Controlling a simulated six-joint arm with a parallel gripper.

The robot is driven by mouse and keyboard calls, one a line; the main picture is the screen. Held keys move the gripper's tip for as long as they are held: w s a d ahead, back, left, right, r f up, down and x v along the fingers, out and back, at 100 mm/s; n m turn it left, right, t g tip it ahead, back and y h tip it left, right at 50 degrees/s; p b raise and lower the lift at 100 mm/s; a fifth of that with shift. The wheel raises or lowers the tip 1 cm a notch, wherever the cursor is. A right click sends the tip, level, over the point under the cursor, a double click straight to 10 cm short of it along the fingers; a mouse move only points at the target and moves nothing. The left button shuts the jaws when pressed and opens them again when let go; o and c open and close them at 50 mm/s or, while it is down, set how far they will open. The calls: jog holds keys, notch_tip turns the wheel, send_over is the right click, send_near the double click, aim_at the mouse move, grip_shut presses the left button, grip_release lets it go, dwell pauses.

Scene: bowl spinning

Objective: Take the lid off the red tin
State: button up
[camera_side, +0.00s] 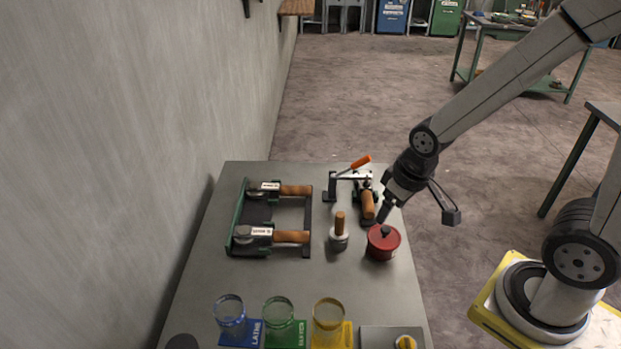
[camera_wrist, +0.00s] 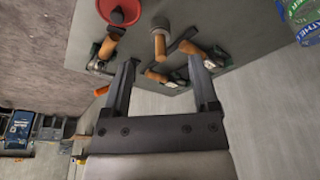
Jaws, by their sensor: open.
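The red tin (camera_side: 383,254) stands upright on the grey table near its right edge. Its red lid (camera_side: 374,238) sits on top and carries a black knob (camera_side: 385,231). In the wrist view the lid (camera_wrist: 128,14) is at the top edge, partly cut off, with its knob (camera_wrist: 116,15) showing. My gripper (camera_side: 382,213) is above and just behind the tin in the side view, apart from the lid. In the wrist view my gripper (camera_wrist: 163,64) has its two fingers spread with nothing between them.
A wooden-handled tamper (camera_side: 340,232) stands left of the tin. Behind are a clamp with an orange handle (camera_side: 361,161) and a wooden-handled tool (camera_side: 368,205). A green rack (camera_side: 235,228) holds two tools at left. Glasses (camera_side: 279,318) stand in front; the table centre is clear.

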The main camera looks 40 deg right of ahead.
jog(key=m+g+y, duration=0.1)
jog(key=m+g, duration=0.1)
jog(key=m, duration=1.9)
send_over(385, 228)
jog(key=s, duration=0.1)
jog(key=f, duration=0.6)
jog(key=shift+a+f, duration=0.2)
jog(key=shift+a, duration=0.1)
jog(key=m, duration=0.1)
jog(key=d+f+m, duration=0.1)
jog(key=m, duration=0.1)
jog(key=shift+w+d+f+m, duration=0.2)
jog(key=shift+w+d+m, duration=0.05)
jog(key=shift+m, duration=0.15)
jog(key=shift+f, duration=0.1)
jog(key=shift+a+f, duration=0.15)
jog(key=shift+f, duration=1.1)
jog(key=shift+f, duration=0.1)
